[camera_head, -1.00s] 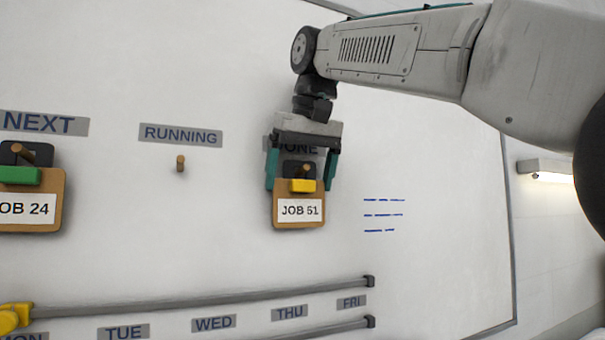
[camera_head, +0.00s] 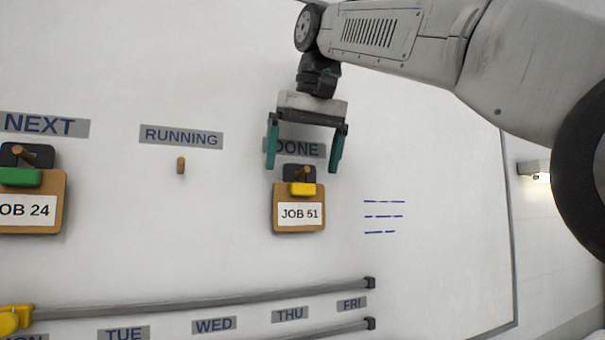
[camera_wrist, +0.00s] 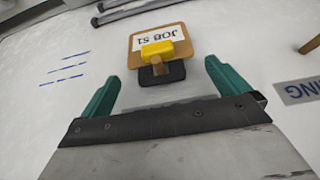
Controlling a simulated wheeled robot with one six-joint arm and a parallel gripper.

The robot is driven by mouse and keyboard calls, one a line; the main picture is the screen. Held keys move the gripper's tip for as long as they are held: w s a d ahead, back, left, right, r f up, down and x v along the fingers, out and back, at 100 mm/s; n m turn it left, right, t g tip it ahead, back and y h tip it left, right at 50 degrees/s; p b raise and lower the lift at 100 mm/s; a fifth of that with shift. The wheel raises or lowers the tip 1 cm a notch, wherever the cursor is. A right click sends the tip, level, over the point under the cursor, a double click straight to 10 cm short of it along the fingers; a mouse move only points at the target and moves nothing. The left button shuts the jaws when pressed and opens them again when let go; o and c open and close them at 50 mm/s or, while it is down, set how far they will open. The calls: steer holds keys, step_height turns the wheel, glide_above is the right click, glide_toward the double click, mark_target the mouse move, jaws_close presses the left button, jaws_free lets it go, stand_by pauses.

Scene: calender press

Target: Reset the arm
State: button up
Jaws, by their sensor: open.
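My gripper (camera_head: 304,160) is open and empty, just above and in front of the JOB 51 board in the head view. Its teal fingers stand apart on either side of the DONE label (camera_head: 299,148). The JOB 51 board (camera_head: 299,221), a brown clipboard with a yellow clip, hangs on the peg under DONE. In the wrist view the JOB 51 board (camera_wrist: 172,34) lies beyond the fingertips, with clear space between it and both fingers.
A JOB 24 board (camera_head: 54,200) with a green clip hangs under NEXT at the left. The RUNNING peg (camera_head: 181,166) is bare. Grey rails (camera_head: 200,302) run along the whiteboard's lower part by the weekday labels. A lamp (camera_head: 535,169) is on the right wall.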

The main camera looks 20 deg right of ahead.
steer(key=shift+v, duration=1.95)
steer(key=s+d+f+g, duration=0.1)
steer(key=s+f, duration=0.6)
steer(key=f, duration=0.8)
steer(key=s+d+f+g, duration=0.1)
steer(key=s+f, duration=0.5)
steer(key=f, duration=1)
steer(key=s+d+f+g, duration=0.1)
steer(key=s+f, duration=0.6)
steer(key=f, duration=0.9)
steer(key=shift+s+d, duration=0.15)
steer(key=shift+s, duration=0.15)
